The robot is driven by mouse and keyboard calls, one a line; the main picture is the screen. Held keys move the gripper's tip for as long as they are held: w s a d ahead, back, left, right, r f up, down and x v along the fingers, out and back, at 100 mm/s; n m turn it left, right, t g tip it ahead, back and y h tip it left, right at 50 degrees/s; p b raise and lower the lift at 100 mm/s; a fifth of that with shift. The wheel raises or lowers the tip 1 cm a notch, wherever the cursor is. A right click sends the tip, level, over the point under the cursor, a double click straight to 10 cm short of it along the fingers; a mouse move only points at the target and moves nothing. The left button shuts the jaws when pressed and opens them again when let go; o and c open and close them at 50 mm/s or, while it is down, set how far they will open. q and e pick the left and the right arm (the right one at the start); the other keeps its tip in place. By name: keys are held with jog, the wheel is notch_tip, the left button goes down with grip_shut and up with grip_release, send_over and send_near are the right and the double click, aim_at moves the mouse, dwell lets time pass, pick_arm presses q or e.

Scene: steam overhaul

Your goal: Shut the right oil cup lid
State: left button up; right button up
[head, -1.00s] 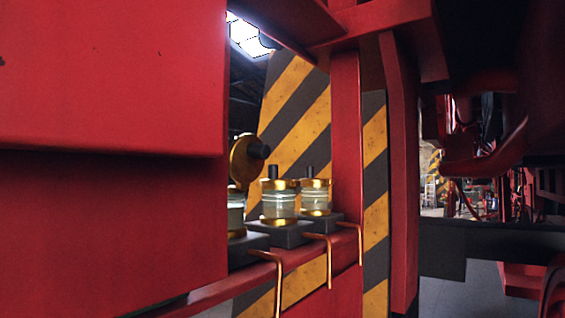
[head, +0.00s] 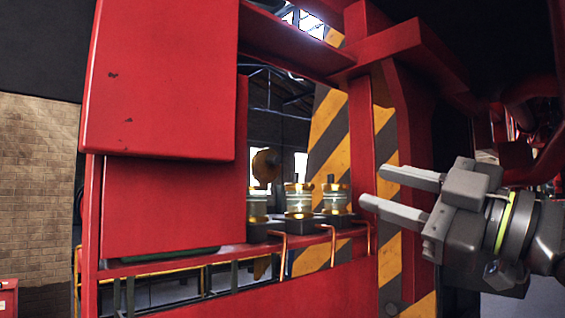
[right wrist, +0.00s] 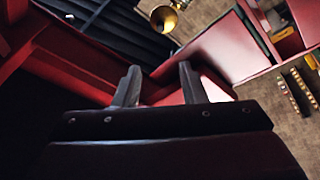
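Three glass-and-brass oil cups stand in a row on dark blocks on the red ledge in the head view. The left cup (head: 257,205) is partly hidden by the red panel, and a round brass lid (head: 265,167) stands raised above it. The middle cup (head: 299,198) and the right cup (head: 336,198) have their brass tops down, each with a dark knob. My right gripper (head: 373,187) is open and empty, to the right of the right cup in the picture and apart from it. Its spread fingers also show in the right wrist view (right wrist: 158,82). My left gripper is out of view.
A large red panel (head: 165,80) stands left of the cups. A red post (head: 361,140) rises between the right cup and my right gripper. Bent copper pipes (head: 325,232) hang before the ledge. A brass flared object (right wrist: 163,15) shows in the right wrist view.

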aim_at(278, 160)
jog(key=p+x, duration=0.6)
jog(key=x, duration=1)
jog(key=shift+w+a+p, duration=0.1)
jog(key=shift+w+p, duration=0.15)
jog(key=shift+p, duration=0.05)
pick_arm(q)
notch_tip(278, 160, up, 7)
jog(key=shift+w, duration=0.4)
pick_arm(e)
jog(key=shift+w+a, duration=0.5)
jog(key=shift+w, duration=0.1)
jog(key=shift+r, duration=0.1)
grip_shut()
